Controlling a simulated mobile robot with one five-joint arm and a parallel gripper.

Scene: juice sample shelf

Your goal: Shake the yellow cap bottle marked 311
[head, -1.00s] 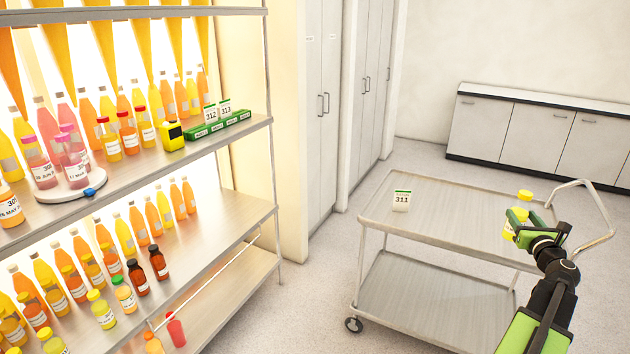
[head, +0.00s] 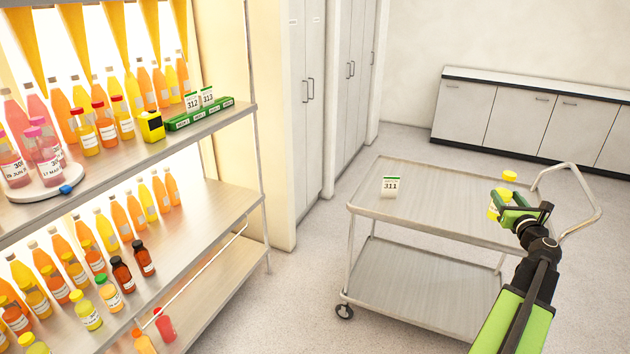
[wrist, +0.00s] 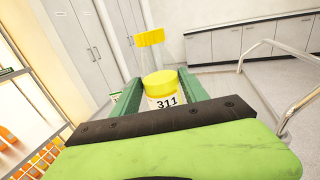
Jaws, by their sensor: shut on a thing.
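The bottle marked 311 (wrist: 162,103) is in my gripper in the wrist view. It has a yellow cap (wrist: 150,37), a clear upper part and yellow juice below, with a white label facing the wrist camera. It stands slightly tilted in that picture, and its lower part is hidden behind my gripper. In the head view its yellow cap (head: 509,176) shows above my gripper (head: 508,208), which is shut around the bottle's body. The bottle appears in front of the cart's right part; its height above the cart is hard to tell.
A metal cart (head: 435,212) carries a small 311 card (head: 390,187) at its left. A shelf (head: 215,185) full of juice bottles stands at left, with 312 and 313 cards on a green rack (head: 200,114). Open floor lies between shelf and cart.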

